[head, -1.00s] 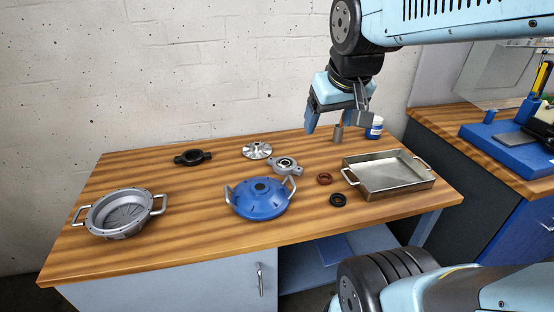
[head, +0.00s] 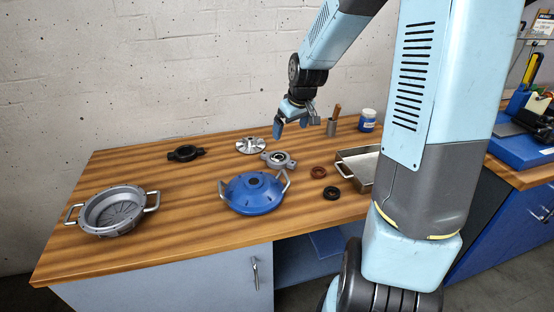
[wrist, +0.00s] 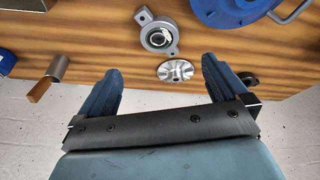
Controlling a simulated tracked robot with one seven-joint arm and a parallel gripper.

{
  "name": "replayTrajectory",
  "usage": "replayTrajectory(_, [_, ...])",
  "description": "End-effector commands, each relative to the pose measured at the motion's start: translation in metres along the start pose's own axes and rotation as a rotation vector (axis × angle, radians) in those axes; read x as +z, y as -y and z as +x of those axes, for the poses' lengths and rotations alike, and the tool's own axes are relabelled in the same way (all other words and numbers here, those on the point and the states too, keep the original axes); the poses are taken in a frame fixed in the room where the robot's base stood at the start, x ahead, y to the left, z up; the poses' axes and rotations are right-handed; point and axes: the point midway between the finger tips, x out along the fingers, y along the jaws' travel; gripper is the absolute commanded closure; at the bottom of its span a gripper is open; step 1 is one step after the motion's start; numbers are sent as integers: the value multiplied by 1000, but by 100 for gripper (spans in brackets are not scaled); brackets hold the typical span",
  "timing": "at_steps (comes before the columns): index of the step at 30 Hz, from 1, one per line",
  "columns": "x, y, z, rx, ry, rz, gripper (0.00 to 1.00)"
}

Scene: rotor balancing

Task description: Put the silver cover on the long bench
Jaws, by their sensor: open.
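The silver cover appears to be the round, hollow silver-grey part with two side handles (head: 112,211). It lies open side up at the left of the long wooden bench (head: 185,232). It does not show in the wrist view. My gripper (head: 296,123) is open and empty above the back of the bench, well to the right of the silver cover. In the wrist view its two spread fingers (wrist: 163,68) have a small finned silver disc (wrist: 175,70) between them in the picture, lower down on the bench.
A blue domed cover with handles (head: 254,193) stands mid-bench. Near it are a bearing unit (head: 279,160), a black flange (head: 186,153), and brown (head: 318,172) and black (head: 332,193) rings. A metal cup (head: 332,127), white-lidded jar (head: 367,120) and tray (head: 358,162) are right.

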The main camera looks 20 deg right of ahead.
Motion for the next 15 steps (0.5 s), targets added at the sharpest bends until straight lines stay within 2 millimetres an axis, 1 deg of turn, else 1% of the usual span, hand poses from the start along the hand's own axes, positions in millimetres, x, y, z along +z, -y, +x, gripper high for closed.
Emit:
replayTrajectory(1, [-2,-4,13,-18,-4,0,0])
replayTrajectory(3, [-7,-8,25,-36,-15,-7,0])
replayTrajectory(6, [-10,-12,38,-55,-28,-12,0])
replayTrajectory(13, [-14,-14,54,-72,-41,-18,0])
replayTrajectory(15, [-15,-13,61,-73,-42,-19,0])
